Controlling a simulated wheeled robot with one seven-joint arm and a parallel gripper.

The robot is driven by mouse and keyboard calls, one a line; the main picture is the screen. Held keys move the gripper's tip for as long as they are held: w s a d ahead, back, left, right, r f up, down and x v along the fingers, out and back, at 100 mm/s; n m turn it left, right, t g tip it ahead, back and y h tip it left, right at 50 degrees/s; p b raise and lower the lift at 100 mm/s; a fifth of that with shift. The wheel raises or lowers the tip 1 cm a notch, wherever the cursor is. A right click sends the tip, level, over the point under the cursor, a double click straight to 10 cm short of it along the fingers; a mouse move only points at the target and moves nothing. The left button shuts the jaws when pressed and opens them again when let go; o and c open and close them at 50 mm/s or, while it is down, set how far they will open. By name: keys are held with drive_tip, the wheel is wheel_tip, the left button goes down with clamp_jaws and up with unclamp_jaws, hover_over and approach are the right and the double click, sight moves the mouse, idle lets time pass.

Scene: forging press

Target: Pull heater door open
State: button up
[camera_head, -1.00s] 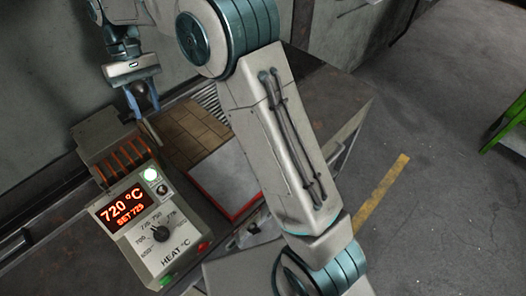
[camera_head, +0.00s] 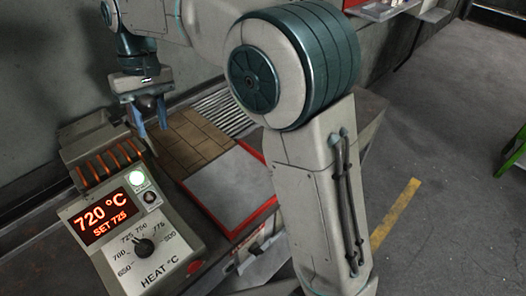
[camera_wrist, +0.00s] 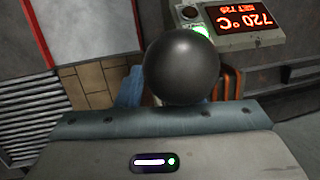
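The heater (camera_head: 85,130) is a grey box with orange glowing slots (camera_head: 110,162) at the left of the head view. Its panel (camera_head: 140,245) has a dial and a red display reading 720 °C, set 725. I cannot clearly make out the door or its handle.
Right of the heater lie tan bricks (camera_head: 188,140), a ribbed grey grate (camera_head: 222,110) and a red-edged tray with a grey plate (camera_head: 225,185). A wall stands close behind. Open floor with a yellow line (camera_head: 395,215) lies to the right.

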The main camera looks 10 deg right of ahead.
drive_tip(key=shift+s+d+f+t+b, duration=0.7)
drive_tip(key=shift+f+b, duration=1.55)
drive_tip(key=shift+b, duration=2.2)
drive_tip(key=d+r+y+p, duration=0.1)
drive_tip(key=d+r+p, duration=0.3)
drive_tip(key=r, duration=1)
drive_tip(key=s+d+f+m+t+p, duration=0.1)
drive_tip(key=s+d+f+m+p, duration=0.1)
drive_tip(key=d+f, duration=0.4)
drive_tip(key=s+d+f+m+t+h+p, duration=0.1)
drive_tip(key=s+d+f+m+t, duration=0.1)
drive_tip(key=s+d+f, duration=0.3)
drive_tip(key=shift+s+d+f+m+p, duration=0.15)
drive_tip(key=shift+d+f+m+p, duration=0.45)
drive_tip(key=shift+d, duration=1.8)
drive_tip(key=shift+f+n, duration=0.2)
drive_tip(key=shift+n, duration=0.1)
drive_tip(key=shift+c, duration=0.3)
